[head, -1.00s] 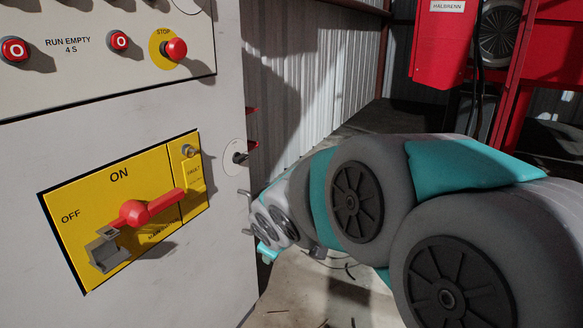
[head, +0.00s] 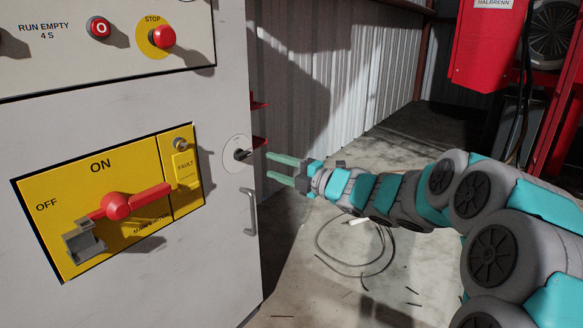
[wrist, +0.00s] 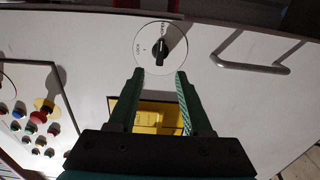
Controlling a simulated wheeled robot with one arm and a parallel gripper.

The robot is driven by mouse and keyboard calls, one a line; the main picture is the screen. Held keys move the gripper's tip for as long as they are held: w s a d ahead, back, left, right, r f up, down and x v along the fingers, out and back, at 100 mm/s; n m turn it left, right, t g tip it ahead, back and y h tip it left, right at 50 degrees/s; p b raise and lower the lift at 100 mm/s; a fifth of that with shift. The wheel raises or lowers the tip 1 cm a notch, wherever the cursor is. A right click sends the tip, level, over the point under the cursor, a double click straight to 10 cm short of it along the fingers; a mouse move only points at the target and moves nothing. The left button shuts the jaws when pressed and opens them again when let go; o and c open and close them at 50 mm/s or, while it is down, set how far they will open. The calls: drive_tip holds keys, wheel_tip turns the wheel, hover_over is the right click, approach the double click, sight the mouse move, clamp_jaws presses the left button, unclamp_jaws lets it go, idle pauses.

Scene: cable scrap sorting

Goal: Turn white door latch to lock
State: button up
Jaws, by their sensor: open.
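The door latch is a white round plate (head: 232,152) with a dark turn knob (head: 243,154), near the right edge of the grey cabinet door. In the wrist view the white plate (wrist: 145,62) carries lettering, partly readable as LOCK, and the black knob (wrist: 160,50) stands out from it. My gripper (head: 267,168) has green fingers and is open and empty. It is just right of the knob in the head view. In the wrist view the two fingertips (wrist: 160,73) point toward the plate, one on each side below the knob, apart from it.
A metal door handle (head: 250,212) is below the latch. The yellow main switch panel (head: 65,205) with a red lever (head: 135,201) is to the left. Above it are a red stop button (head: 162,37) and other buttons. Cable (head: 350,265) lies on the floor to the right.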

sight(245, 157)
drive_tip(key=shift+p+x, duration=0.9)
drive_tip(key=shift+x, duration=2.05)
drive_tip(key=shift+w+a, duration=0.2)
drive_tip(key=shift+a, duration=0.05)
drive_tip(key=shift+b+x, duration=0.45)
drive_tip(key=shift+x, duration=1)
drive_tip(key=shift+c, duration=0.2)
clamp_jaws()
